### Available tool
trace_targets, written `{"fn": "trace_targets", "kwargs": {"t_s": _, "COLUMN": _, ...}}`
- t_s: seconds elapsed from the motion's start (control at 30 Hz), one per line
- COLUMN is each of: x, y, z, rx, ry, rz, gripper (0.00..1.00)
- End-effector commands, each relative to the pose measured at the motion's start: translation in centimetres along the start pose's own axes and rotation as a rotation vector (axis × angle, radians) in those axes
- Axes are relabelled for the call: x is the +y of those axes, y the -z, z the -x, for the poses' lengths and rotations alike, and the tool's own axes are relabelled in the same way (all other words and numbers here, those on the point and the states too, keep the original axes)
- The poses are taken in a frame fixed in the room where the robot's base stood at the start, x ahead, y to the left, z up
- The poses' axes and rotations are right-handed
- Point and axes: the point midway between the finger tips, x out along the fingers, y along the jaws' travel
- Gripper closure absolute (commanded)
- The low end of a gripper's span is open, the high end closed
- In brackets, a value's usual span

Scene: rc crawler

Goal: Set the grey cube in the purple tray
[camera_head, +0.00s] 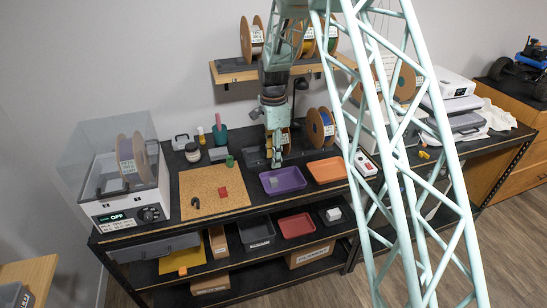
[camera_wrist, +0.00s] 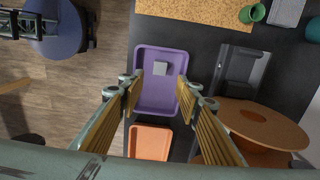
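The purple tray (camera_head: 291,184) lies on the black bench top, beside the cork board. The grey cube (camera_head: 273,181) rests inside it, near its left end. In the wrist view the cube (camera_wrist: 160,68) sits on the floor of the purple tray (camera_wrist: 155,99), toward the upper part, clear of the walls. My gripper (camera_head: 277,160) is above and behind the tray in the head view. In the wrist view its two fingers (camera_wrist: 158,84) are spread wide with nothing between them. The cube is apart from both fingers.
An orange tray (camera_head: 327,170) lies right of the purple one. A cork board (camera_head: 215,205) with a red block (camera_head: 223,192) lies left. A shelf (camera_head: 235,75) hangs above.

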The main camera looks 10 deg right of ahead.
Motion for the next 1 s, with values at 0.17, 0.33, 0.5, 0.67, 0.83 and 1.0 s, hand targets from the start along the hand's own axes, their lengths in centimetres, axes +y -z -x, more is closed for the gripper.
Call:
{"fn": "trace_targets", "kwargs": {"t_s": 0.17, "x": 0.0, "y": 0.0, "z": 0.0, "rx": 0.0, "ry": 0.0, "rz": 0.0, "gripper": 0.69}}
{"fn": "trace_targets", "kwargs": {"t_s": 0.33, "x": 0.0, "y": 0.0, "z": 0.0, "rx": 0.0, "ry": 0.0, "rz": 0.0, "gripper": 0.69}}
{"fn": "trace_targets", "kwargs": {"t_s": 0.5, "x": 0.1, "y": 0.0, "z": 0.3, "rx": 0.0, "ry": 0.002, "rz": 0.006, "gripper": 0.69}}
{"fn": "trace_targets", "kwargs": {"t_s": 0.67, "x": 0.7, "y": 0.0, "z": 1.7, "rx": 0.001, "ry": 0.008, "rz": 0.028, "gripper": 0.69}}
{"fn": "trace_targets", "kwargs": {"t_s": 0.83, "x": 1.8, "y": 0.0, "z": 4.4, "rx": 0.002, "ry": 0.02, "rz": 0.079, "gripper": 0.69}}
{"fn": "trace_targets", "kwargs": {"t_s": 1.0, "x": 3.5, "y": -0.1, "z": 7.8, "rx": 0.005, "ry": 0.037, "rz": 0.147, "gripper": 0.69}}
